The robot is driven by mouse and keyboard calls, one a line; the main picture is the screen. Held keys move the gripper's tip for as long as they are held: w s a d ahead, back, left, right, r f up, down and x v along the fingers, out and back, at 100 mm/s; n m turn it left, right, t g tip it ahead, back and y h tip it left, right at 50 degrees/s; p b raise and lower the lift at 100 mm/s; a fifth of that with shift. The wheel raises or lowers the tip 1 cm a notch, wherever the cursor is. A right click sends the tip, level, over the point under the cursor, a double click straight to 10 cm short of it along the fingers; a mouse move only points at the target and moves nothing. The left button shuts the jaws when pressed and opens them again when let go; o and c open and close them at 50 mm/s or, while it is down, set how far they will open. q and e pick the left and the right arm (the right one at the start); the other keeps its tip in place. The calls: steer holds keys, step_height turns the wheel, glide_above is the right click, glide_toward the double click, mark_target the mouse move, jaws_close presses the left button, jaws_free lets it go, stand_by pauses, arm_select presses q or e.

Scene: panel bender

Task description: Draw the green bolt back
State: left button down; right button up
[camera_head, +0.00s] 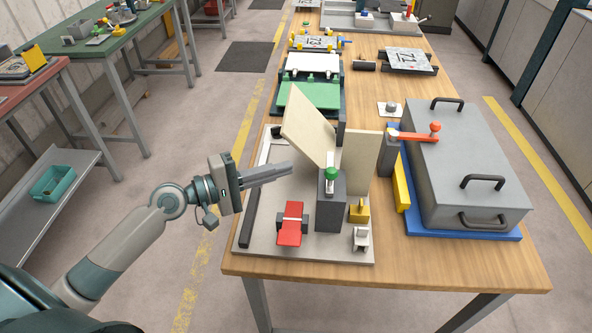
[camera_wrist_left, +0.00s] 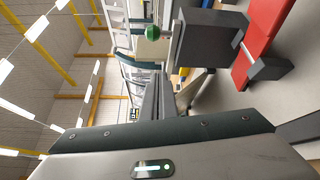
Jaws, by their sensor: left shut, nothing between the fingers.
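The green bolt's round knob (camera_head: 331,172) sits at the top of a dark grey block (camera_head: 330,210) on the light grey base plate (camera_head: 272,220). Two tan panels stand behind it, one tilted (camera_head: 309,127) and one upright (camera_head: 360,163). My left gripper (camera_head: 289,169) is shut and empty, left of the green knob and apart from it, above the plate. In the left wrist view the green knob (camera_wrist_left: 153,32) shows beyond my shut fingers (camera_wrist_left: 160,95), against the grey block (camera_wrist_left: 208,45). My right gripper is not in view.
A red clamp (camera_head: 291,225), a yellow block (camera_head: 359,211) and a white bracket (camera_head: 361,238) stand near the plate's front. A grey box (camera_head: 465,160) with black handles and an orange-red lever (camera_head: 415,137) stands right. Bare wood (camera_head: 440,265) shows at the table's front right.

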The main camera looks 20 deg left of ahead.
arm_select(q)
steer(key=shift+v, duration=0.75)
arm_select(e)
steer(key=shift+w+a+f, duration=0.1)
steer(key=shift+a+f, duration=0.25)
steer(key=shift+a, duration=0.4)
arm_select(q)
steer(key=shift+s, duration=0.1)
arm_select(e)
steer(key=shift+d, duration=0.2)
